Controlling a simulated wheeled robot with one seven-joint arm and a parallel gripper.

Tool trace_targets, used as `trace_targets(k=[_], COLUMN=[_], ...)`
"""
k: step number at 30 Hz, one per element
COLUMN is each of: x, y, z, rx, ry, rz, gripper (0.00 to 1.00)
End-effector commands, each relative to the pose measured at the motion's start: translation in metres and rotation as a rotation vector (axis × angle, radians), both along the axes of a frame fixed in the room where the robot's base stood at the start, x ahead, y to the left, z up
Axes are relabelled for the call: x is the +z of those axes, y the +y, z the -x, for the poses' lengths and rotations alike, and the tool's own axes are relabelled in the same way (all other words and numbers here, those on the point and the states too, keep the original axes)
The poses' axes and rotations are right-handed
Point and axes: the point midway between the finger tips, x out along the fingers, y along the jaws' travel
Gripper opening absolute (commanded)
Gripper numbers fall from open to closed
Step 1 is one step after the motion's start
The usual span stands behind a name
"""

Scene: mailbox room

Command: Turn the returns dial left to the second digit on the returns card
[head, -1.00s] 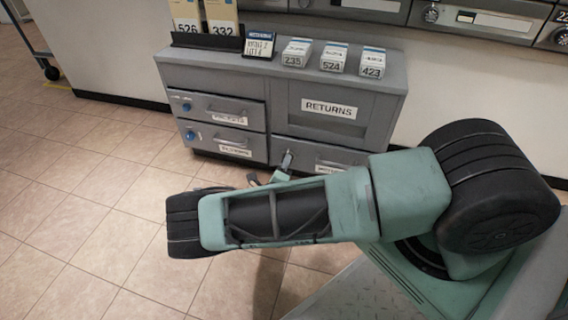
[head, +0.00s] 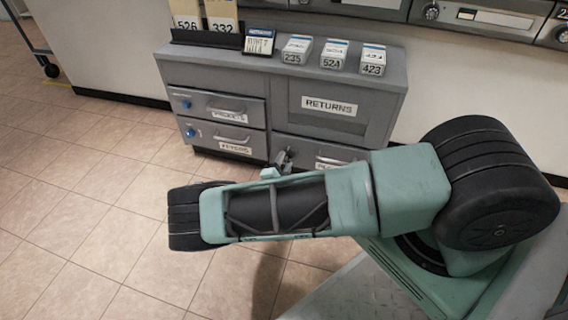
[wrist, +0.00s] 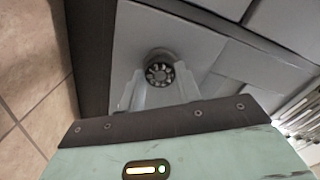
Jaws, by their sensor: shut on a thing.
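The returns dial (wrist: 159,73) is a dark round knob with pale marks around its face, in the wrist view on a grey panel. My gripper (wrist: 160,84) has its two pale fingers on either side of the dial and is shut on it. In the head view my gripper (head: 283,160) is at the left end of the lower right drawer, below the RETURNS panel (head: 333,107); my forearm hides part of that drawer, and the dial cannot be made out there. A small card (head: 259,41) with a blue header stands on the cabinet top; its writing is too small to read.
The grey cabinet (head: 390,95) has two left drawers with blue knobs (head: 187,103). Several numbered boxes (head: 334,56) stand on top, beside taller 526 and 332 packets (head: 222,17). Wall mailboxes (head: 470,16) are behind. The tiled floor at left is clear.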

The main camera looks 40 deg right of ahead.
Motion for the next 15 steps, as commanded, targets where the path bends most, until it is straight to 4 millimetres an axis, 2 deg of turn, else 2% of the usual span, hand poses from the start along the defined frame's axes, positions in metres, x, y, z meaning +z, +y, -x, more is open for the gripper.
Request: trace_targets(k=[15], x=[-0.0017], y=[0.0001], z=[0.0009], rx=[-0.001], ry=[0.168], rz=[0.127], gripper=[0.11])
